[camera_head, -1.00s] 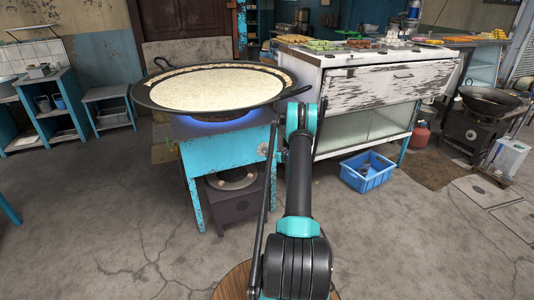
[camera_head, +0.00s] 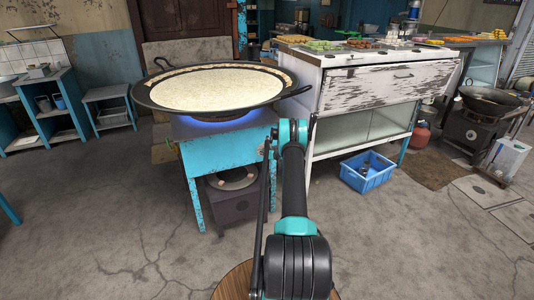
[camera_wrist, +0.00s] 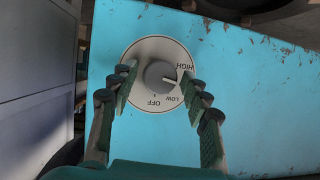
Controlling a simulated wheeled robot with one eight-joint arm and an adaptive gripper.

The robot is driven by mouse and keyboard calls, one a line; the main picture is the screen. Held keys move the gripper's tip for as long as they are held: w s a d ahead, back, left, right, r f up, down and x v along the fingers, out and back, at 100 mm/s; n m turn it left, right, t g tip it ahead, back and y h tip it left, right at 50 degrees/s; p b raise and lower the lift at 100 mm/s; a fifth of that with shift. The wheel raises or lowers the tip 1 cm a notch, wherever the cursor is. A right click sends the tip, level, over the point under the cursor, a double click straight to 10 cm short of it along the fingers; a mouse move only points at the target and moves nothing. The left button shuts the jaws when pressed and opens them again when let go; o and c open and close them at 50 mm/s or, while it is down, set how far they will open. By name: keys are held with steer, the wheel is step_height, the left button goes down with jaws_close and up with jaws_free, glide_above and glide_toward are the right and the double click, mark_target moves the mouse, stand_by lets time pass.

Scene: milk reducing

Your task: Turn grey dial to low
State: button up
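The round grey dial (camera_wrist: 160,74) sits on a white label plate (camera_wrist: 148,50) on the blue front of the stove (camera_wrist: 255,130) in the wrist view. The plate reads HIGH, LOW and OFF. The dial's pale mark points right, between HIGH and LOW. My gripper (camera_wrist: 160,91) is open, with one finger on each side of the dial. Gaps show between the fingertips and the knob, and the fingers overlap the plate's edges. In the head view, my arm hides the gripper and most of the dial.
A large pan (camera_head: 218,88) of white milk stands over a blue flame on the stove, its right handle close above my arm. A white cabinet (camera_head: 388,85) stands right of the arm. A blue crate (camera_head: 367,180) is on the floor. Open floor lies in front.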

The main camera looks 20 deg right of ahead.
steer(key=c, duration=0.8)
steer(key=shift+m+y, duration=0.8)
steer(key=shift+m, duration=0.3)
steer(key=o, duration=1.1)
steer(key=shift+d, duration=0.1)
steer(key=shift+o, duration=0.2)
steer(key=v, duration=1.2)
steer(key=shift+f, duration=0.1)
